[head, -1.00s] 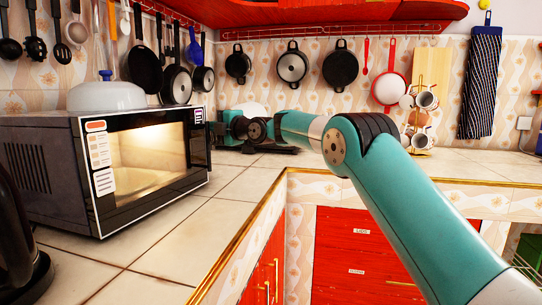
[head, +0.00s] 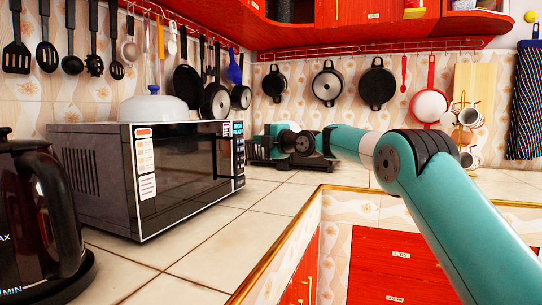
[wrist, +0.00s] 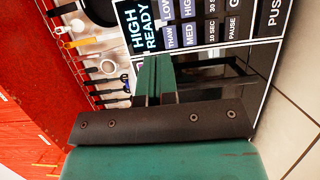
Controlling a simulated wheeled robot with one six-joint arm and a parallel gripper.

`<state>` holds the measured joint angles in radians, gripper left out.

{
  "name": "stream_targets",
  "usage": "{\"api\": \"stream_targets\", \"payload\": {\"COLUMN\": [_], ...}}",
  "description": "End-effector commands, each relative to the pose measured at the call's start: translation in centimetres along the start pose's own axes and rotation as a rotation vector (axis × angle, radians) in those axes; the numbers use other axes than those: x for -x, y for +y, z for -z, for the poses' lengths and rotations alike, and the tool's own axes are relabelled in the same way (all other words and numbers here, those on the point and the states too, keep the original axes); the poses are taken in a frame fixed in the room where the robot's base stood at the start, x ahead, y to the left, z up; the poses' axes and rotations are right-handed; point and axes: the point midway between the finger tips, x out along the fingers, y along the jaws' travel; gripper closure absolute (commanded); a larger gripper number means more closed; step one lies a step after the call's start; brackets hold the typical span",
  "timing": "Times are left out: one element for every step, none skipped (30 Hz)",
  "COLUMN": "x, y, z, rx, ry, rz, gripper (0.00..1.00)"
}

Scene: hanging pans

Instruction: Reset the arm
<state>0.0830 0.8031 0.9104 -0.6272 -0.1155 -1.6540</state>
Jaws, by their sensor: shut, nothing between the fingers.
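My arm reaches across the right half of the head view and bends back toward the microwave (head: 100,170). My gripper shows best in the wrist view (wrist: 153,65), where its two green fingers lie close together with nothing between them. The fingers point toward the microwave's control panel, which has printed buttons (wrist: 190,35). In the head view the arm's end is by the panel's right side, above the counter, and the fingertips are hard to make out. I cannot tell whether they touch the microwave. Its door looks shut and its window is dark.
A black kettle (head: 35,220) stands at the front left. A white lidded dish (head: 153,108) sits on the microwave. Pans (head: 327,84) and utensils hang on the walls beneath red cabinets (head: 350,25). The tiled counter (head: 215,215) is clear in front of the microwave.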

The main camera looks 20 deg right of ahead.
Motion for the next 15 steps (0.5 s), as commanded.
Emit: {"api": "stream_targets", "payload": {"x": [0.8, 1.1, 1.4, 1.6, 1.9, 2.1, 2.3, 2.5, 2.7, 2.9, 3.1, 3.3, 3.4, 3.5, 3.7], "y": [-0.3, 0.0, 0.0, 0.0, 0.1, 0.1, 0.1, 0.1, 0.1, 0.1, 0.1, 0.1, 0.1, 0.1, 0.1], "z": [-1.0, -1.9, -2.8, -3.3, -3.8, -4.5, -4.9, -5.5, -6.0, -6.4, -6.9, -7.3, -7.6, -7.9, -8.2], "rx": [0.001, 0.0, 0.0, 0.0, 0.001, 0.0, 0.001, 0.0, 0.0, 0.0, 0.0, 0.0, 0.0, 0.0, 0.001], "ry": [-0.004, -0.006, -0.005, -0.003, -0.001, 0.002, 0.004, 0.004, 0.006, 0.007, 0.007, 0.007, 0.009, 0.009, 0.008], "rz": [-0.001, 0.0, 0.0, 0.0, 0.0, 0.001, 0.0, 0.0, 0.0, -0.001, 0.0, 0.0, 0.0, 0.0, -0.001], "gripper": [1.0, 1.0, 1.0, 1.0, 1.0, 1.0, 1.0, 1.0, 1.0, 1.0, 1.0, 1.0, 1.0, 1.0, 1.0]}}
